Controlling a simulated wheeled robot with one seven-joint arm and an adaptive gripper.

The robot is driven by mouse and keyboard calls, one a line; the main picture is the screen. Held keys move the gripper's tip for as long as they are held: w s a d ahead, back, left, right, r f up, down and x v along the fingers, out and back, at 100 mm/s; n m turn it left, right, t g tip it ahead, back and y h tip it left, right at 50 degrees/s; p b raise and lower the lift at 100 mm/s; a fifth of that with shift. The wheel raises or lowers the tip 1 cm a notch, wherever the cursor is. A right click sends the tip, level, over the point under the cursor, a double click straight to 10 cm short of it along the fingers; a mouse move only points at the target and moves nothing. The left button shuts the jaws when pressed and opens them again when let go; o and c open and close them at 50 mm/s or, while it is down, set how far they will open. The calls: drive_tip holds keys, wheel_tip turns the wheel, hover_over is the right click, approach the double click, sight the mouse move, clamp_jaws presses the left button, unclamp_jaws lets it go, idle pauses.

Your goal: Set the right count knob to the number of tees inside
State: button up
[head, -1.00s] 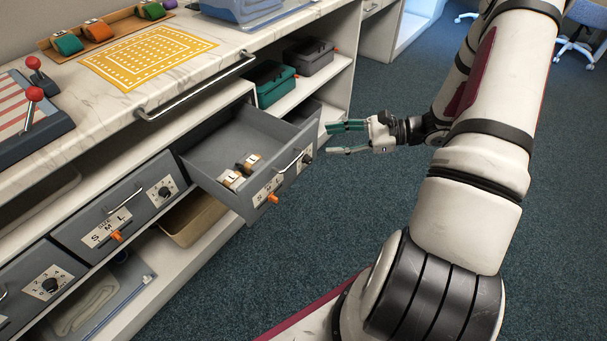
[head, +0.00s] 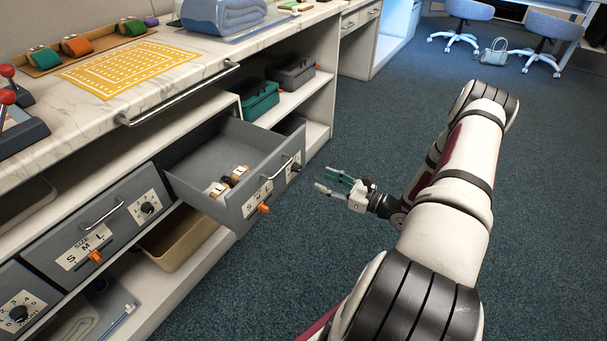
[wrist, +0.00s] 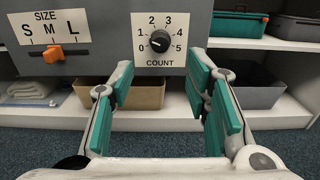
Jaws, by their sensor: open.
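The right drawer (head: 228,209) is pulled open. Rolled tees (head: 237,173) with brown bands lie inside; I make out at least two, close together, and cannot be sure of the exact number. Its black count knob (head: 295,168) is on the right of the drawer front. In the wrist view the count knob (wrist: 160,41) sits on a white 0 to 5 dial; I cannot read its pointer surely. My gripper (head: 327,180) is open and empty, in front of the knob and apart from it. In the wrist view the knob is between and beyond the fingers (wrist: 160,78).
An orange size slider (wrist: 53,53) stands at M left of the dial. A closed drawer (head: 100,240) is to the left. A tan bin (head: 180,237) is below, and a green box (head: 258,100) is on the shelf behind.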

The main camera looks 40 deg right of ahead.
sight(300, 170)
drive_tip(key=b+x, duration=0.1)
drive_tip(key=x, duration=0.7)
drive_tip(key=shift+w+b, duration=0.25)
drive_tip(key=shift+b, duration=0.05)
clamp_jaws()
